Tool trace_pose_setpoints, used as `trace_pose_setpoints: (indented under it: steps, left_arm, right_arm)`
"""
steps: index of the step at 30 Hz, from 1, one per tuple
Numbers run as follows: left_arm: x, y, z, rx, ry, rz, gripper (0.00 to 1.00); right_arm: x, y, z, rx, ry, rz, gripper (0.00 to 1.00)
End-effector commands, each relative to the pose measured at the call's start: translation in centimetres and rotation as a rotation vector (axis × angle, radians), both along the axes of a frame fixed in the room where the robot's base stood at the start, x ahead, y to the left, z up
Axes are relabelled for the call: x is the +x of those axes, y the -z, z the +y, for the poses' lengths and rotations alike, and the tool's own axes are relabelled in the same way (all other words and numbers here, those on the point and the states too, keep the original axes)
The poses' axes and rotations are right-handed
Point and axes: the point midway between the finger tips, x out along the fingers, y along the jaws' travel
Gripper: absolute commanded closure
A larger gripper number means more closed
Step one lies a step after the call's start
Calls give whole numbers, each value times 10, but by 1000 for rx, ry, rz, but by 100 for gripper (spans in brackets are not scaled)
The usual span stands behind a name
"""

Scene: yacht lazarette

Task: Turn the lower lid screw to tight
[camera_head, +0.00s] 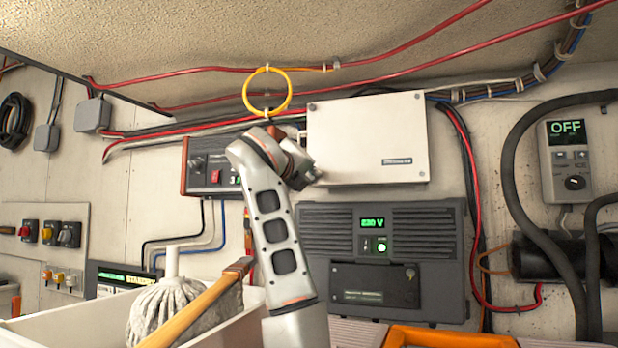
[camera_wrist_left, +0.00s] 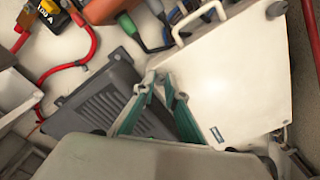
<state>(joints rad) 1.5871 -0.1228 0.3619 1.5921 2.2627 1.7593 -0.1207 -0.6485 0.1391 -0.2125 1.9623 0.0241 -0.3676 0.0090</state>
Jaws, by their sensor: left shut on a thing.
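A white box lid (camera_head: 366,138) is on the wall, with one screw at its top left corner (camera_head: 311,107) and one at its lower right (camera_head: 421,174). My left gripper (camera_head: 307,172) is at the lid's lower left corner and hides it in the head view. In the left wrist view, the teal fingers (camera_wrist_left: 165,88) of that gripper converge beside the edge of the white lid (camera_wrist_left: 235,75). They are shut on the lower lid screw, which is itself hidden. My right gripper is not in view.
Below the lid is a grey unit (camera_head: 325,245) with a 230 V display. A black panel with a red switch (camera_head: 214,176) is behind my left arm. Red cables and a yellow loop (camera_head: 246,92) run above.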

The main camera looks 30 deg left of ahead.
Motion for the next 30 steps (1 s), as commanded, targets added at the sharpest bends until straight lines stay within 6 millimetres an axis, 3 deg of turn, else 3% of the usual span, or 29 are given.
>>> trace_pose_setpoints:
  steps: [8, 9, 10, 11, 23, 30]
  left_arm:
    - [1, 1, 0, 0, 1, 2, 100]
    - [1, 1, 0, 0, 1, 2, 80]
    - [1, 1, 0, 0, 1, 2, 73]
    - [1, 1, 0, 0, 1, 2, 71]
    - [-4, 0, -1, 0, 1, -1, 71]
    - [-41, -1, -10, -1, 0, -3, 71]
  right_arm:
    - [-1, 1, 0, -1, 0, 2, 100]
    - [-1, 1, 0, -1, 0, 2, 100]
    - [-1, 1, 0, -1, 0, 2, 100]
    - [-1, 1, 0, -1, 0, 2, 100]
    - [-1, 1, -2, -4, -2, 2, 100]
    - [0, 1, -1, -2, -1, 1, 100]
